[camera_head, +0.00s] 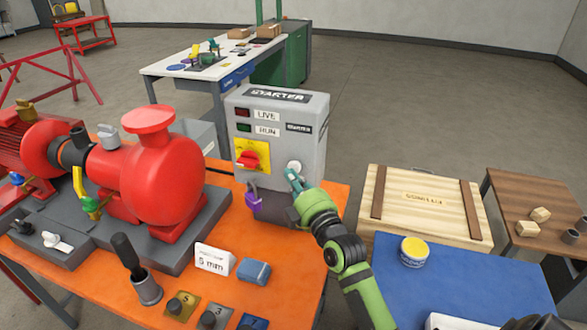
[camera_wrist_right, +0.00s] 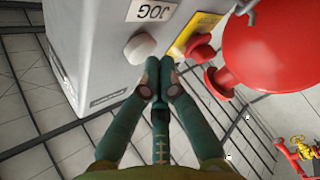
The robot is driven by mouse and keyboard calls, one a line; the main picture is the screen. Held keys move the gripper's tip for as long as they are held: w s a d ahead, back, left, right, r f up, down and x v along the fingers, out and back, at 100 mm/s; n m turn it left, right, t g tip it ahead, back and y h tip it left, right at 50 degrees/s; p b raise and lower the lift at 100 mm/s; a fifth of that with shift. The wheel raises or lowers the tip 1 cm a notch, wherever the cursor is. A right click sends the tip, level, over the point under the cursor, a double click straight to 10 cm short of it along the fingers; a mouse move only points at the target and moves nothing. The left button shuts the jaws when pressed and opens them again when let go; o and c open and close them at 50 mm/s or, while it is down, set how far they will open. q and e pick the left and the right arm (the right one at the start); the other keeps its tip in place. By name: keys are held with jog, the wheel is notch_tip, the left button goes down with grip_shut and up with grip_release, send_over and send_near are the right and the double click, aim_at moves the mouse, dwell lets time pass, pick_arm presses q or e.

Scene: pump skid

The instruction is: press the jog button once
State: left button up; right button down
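The grey starter box (camera_head: 305,115) stands on the orange bench. Its pale round jog button (camera_head: 294,166) is low on the front face, right of a red switch on a yellow plate. My right gripper (camera_head: 291,178) is in front of the button, its fingertips close to it. In the right wrist view, the button (camera_wrist_right: 140,47) shows under the JOG label (camera_wrist_right: 152,10). The green fingertips of my right gripper (camera_wrist_right: 159,66) are together with nothing between them, just beside the button's edge. I cannot tell whether they touch it. My left gripper is not in view.
A purple padlock (camera_head: 253,200) hangs below the red switch (camera_head: 250,159). The red pump (camera_head: 160,170) stands to the left. A wooden crate (camera_head: 420,205) stands to the right.

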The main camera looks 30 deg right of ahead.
jog(key=shift+w+d, duration=0.3)
dwell(0.8)
jog(key=shift+s+a, duration=0.1)
jog(key=shift+s+a+p, duration=0.45)
jog(key=shift+s+a, duration=0.05)
jog(key=shift+a, duration=0.05)
dwell(0.3)
jog(key=s+a+p, duration=0.2)
jog(key=s+a, duration=0.1)
jog(key=shift+s+a, duration=0.15)
jog(key=shift+a, duration=0.25)
dwell(0.7)
